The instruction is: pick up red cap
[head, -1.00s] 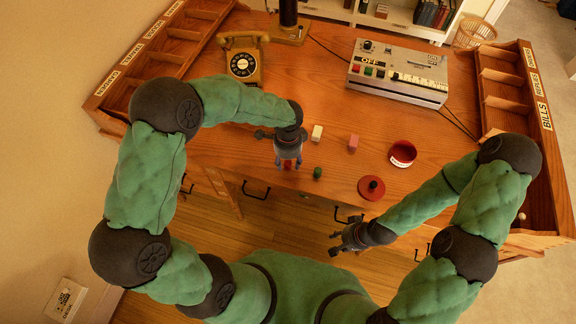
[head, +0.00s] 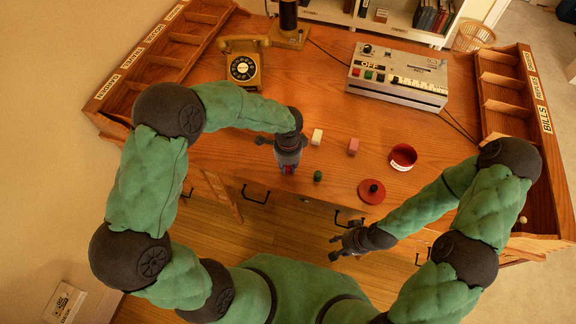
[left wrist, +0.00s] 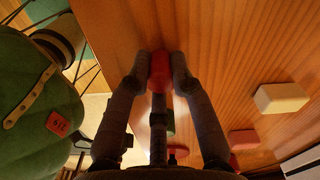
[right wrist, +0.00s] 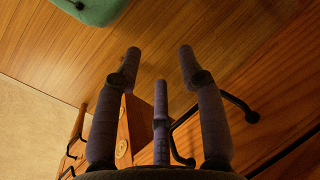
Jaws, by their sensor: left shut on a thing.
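The red cap (left wrist: 160,66) is between the fingertips of my left gripper (left wrist: 161,60) in the left wrist view. The gripper is shut on it, and the fingers hide its sides. In the head view, my left gripper (head: 287,169) points down at the desk's near edge, with a bit of red showing at its tips. I cannot tell whether the cap touches the desk. My right gripper (head: 337,243) is open and empty in front of the desk, low by the drawer handles. Its spread fingers show in the right wrist view (right wrist: 160,53).
Close to the left gripper are a green piece (head: 318,176), a cream block (head: 317,136) and a pink block (head: 353,146). A red lid with a black knob (head: 366,196) and a red bowl (head: 403,166) lie to the right. A telephone (head: 243,68) and a grey machine (head: 397,82) stand behind.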

